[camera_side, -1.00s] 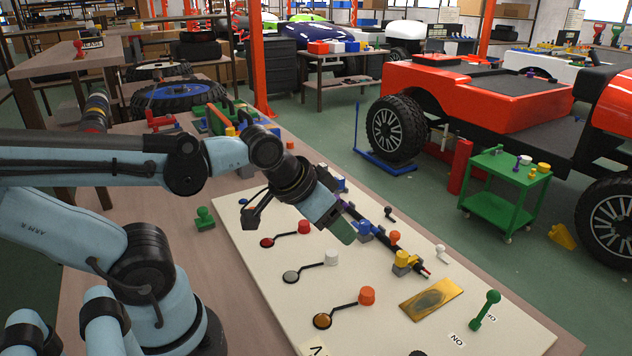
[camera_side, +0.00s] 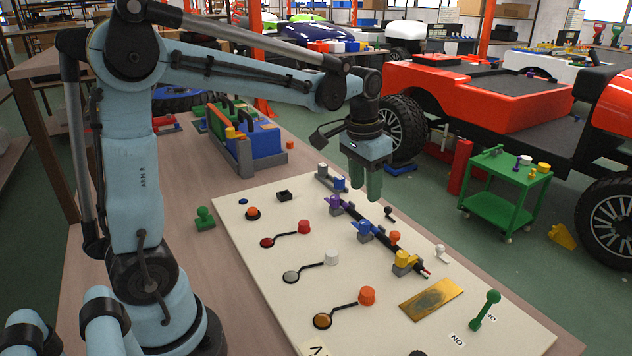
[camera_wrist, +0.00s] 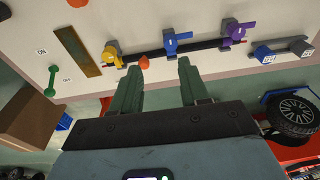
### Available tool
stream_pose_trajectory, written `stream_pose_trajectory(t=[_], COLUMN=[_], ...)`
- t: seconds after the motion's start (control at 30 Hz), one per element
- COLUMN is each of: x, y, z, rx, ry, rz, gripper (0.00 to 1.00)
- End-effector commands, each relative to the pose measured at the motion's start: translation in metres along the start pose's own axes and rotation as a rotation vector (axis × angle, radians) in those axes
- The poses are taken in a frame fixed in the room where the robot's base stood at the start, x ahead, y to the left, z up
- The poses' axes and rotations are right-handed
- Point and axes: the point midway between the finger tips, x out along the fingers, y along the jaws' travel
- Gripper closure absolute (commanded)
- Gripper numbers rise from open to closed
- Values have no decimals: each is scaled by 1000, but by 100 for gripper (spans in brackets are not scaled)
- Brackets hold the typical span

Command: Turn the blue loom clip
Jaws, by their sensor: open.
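The blue loom clip (camera_side: 365,229) sits on a grey base on the white board, with a black loom (camera_side: 381,240) running through the row of clips. In the wrist view the blue clip (camera_wrist: 172,41) is at upper centre, its handle pointing right along the loom. My gripper (camera_side: 366,190) points down above the board, behind the blue clip in the side view and apart from it. In the wrist view its two green fingers (camera_wrist: 160,70) are spread and empty, below the clip in the picture.
A yellow clip (camera_side: 402,259) and a purple clip (camera_side: 334,204) stand on either side along the loom. An orange knob (camera_side: 394,237) is close to the blue clip.

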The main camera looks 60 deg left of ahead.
Motion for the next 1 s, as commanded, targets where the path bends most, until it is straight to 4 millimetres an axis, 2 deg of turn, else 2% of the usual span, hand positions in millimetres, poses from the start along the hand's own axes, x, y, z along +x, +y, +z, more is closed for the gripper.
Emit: stream_pose_trajectory(t=[0.1, 0.3, 0.57, 1.0], x=[12, 23, 39, 98], y=[-11, -19, -20, -18], z=[-14, -23, -22, -14], rx=[-1, 0, 1, 1], ry=[-63, -117, -124, -122], rz=[8, 17, 19, 18], gripper=[55, 55, 55, 55])
